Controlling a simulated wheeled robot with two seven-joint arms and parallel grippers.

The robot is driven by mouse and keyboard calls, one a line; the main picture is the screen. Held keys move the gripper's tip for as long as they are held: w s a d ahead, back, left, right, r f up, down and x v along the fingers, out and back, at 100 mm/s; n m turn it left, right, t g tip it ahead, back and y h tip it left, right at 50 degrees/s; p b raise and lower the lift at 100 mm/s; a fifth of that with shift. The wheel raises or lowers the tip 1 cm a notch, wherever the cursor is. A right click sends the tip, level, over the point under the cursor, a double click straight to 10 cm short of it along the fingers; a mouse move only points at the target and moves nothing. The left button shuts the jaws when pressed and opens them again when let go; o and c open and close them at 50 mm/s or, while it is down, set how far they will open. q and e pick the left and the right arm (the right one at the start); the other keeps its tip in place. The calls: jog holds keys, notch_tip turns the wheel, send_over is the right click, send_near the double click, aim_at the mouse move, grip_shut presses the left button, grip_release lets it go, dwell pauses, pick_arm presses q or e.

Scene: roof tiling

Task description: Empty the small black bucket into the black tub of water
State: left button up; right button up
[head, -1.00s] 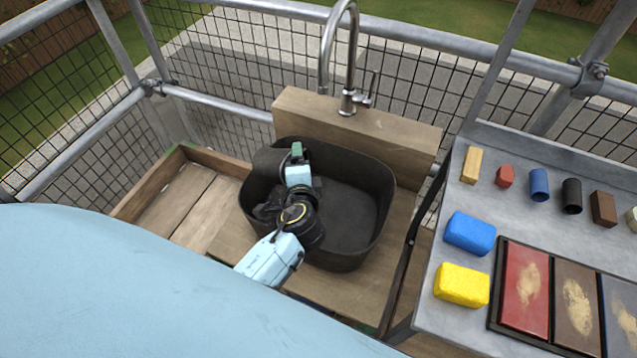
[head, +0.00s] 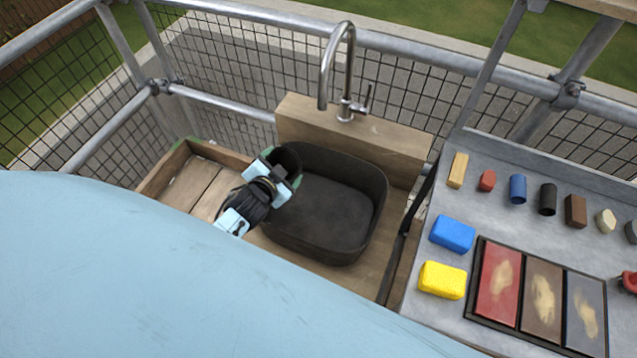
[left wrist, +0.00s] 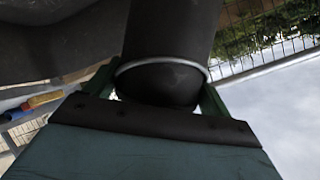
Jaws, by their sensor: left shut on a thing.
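The black tub (head: 345,215) stands on a wooden platform below the tap. I cannot make out any water surface in it. My left gripper (head: 282,170) is at the tub's left back rim, shut on the small black bucket (head: 287,157). The bucket appears tilted, and most of it is hidden by the gripper. In the left wrist view the dark, round bucket (left wrist: 172,38) sits between the green fingers of my left gripper (left wrist: 165,88), with a pale ring around it. What is inside the bucket is hidden. My right gripper is out of view.
A curved metal tap (head: 340,65) rises from a wooden block (head: 375,135) behind the tub. A grey bench (head: 480,215) at the right holds a blue sponge (head: 453,233), a yellow sponge (head: 443,280), small blocks and a colour tray (head: 541,290). Railings with mesh enclose the back.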

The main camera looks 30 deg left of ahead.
aim_at(268, 160)
pick_arm(q)
jog(key=shift+s+a+r+p, duration=0.1)
jog(key=shift+a+r+p, duration=0.3)
jog(key=shift+a, duration=0.1)
jog(key=r+p, duration=0.1)
jog(key=a+r+n+h+p, duration=0.1)
jog(key=shift+s+a+r+n+t+p, duration=0.1)
jog(key=shift+a+n+t+p, duration=0.15)
jog(key=shift+n+t+p, duration=0.1)
jog(key=shift+s+a+r+n+h, duration=0.1)
jog(key=shift+s+a+n+h, duration=0.1)
jog(key=shift+a+n+h, duration=0.6)
jog(key=shift+s+a+r+n+t+h, duration=0.1)
jog(key=shift+a+r+n+t+h, duration=0.15)
jog(key=shift+a+n+t+h, duration=0.35)
